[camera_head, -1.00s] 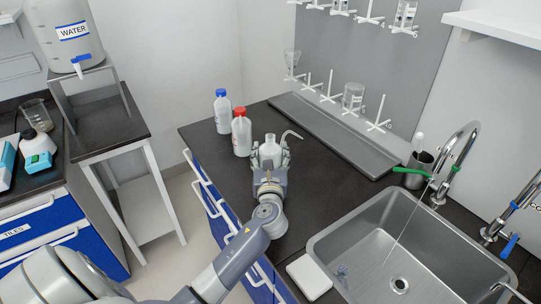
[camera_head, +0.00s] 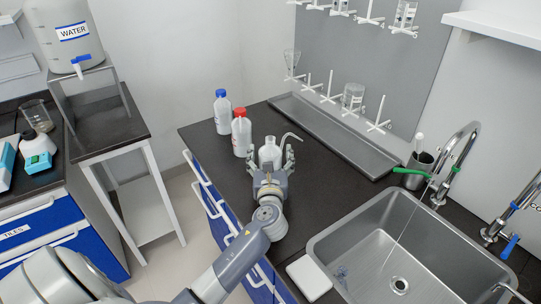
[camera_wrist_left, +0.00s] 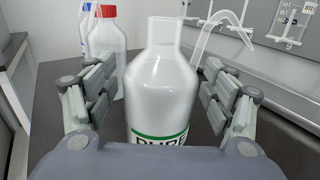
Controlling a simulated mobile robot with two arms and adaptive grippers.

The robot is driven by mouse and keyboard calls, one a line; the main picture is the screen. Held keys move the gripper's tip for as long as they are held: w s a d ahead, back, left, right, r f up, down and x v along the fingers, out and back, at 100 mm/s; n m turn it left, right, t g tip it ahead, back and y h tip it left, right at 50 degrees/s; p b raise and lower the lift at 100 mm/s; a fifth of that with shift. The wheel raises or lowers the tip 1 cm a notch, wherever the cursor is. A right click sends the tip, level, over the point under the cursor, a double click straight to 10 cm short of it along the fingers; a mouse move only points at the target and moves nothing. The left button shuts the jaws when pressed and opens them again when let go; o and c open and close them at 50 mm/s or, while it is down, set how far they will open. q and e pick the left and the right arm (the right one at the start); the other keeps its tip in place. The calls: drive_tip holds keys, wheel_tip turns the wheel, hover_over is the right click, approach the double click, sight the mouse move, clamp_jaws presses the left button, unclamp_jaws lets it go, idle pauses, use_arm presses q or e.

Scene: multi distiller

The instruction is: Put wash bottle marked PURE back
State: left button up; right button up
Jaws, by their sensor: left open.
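The wash bottle marked PURE (camera_head: 269,153) stands upright on the dark counter, white with a bent spout tube at its right. In the left wrist view the bottle (camera_wrist_left: 162,85) fills the middle, its green-edged PURE label partly cut off by my gripper body. My left gripper (camera_head: 270,160) is open, its fingers on either side of the bottle with visible gaps; it also shows in the left wrist view (camera_wrist_left: 160,105). My right gripper is not in view.
A red-capped bottle (camera_head: 241,134) and a blue-capped bottle (camera_head: 222,112) stand just behind and left. A grey drip tray (camera_head: 335,135) lies along the wall under a peg rack. The sink (camera_head: 325,247) is at the right, with a white block (camera_head: 309,277) at its near-left edge.

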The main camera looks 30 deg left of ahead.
use_arm(q)
drive_tip(key=b+v, duration=0.1)
drive_tip(key=v, duration=1)
drive_tip(key=shift+s+d, duration=0.2)
drive_tip(key=shift+s, duration=0.1)
